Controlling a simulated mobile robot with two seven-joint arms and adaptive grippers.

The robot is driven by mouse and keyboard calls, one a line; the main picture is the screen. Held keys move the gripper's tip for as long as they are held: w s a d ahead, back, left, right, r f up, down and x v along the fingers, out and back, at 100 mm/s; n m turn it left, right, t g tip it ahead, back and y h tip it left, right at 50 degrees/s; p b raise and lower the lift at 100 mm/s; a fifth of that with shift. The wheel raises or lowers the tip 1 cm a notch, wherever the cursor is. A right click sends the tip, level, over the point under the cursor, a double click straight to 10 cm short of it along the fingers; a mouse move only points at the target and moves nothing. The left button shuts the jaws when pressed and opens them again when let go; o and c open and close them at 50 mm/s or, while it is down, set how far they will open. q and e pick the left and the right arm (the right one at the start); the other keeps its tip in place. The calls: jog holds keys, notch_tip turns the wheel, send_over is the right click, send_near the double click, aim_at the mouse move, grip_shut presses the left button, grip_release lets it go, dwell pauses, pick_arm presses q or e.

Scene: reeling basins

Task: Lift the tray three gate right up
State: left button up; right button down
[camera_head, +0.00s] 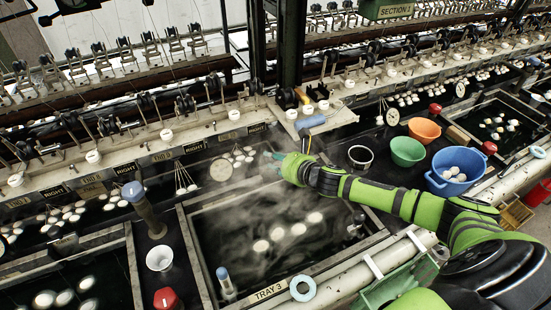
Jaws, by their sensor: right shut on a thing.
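Tray three (205,262) is a dark, framed basin of steaming water in the middle, with the label "TRAY 3" (270,291) on its front rim. Several white cocoons (278,233) float in it. My right arm, green and black, reaches in from the right over the basin's far right part. My right gripper (272,159) is at the basin's far edge, near a "RIGHT" label (257,128). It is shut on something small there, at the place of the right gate. The gripper and steam hide most of the gate, so its height cannot be told. My left gripper is not in view.
A dark post (290,45) stands behind the gripper. Green (407,151), orange (424,130) and blue (455,168) bowls stand to the right. A blue-capped handle (143,208), white cup (160,258) and red knob (166,299) stand left of the basin. Reeling guides run along the back.

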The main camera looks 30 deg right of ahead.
notch_tip(320, 180, up, 5)
jog(key=p, duration=0.3)
jog(key=shift+w+d, duration=0.1)
jog(key=c, duration=0.9)
grip_release()
jog(key=shift+w+f, duration=0.1)
jog(key=shift+f, duration=0.1)
jog(key=shift+v, duration=6)
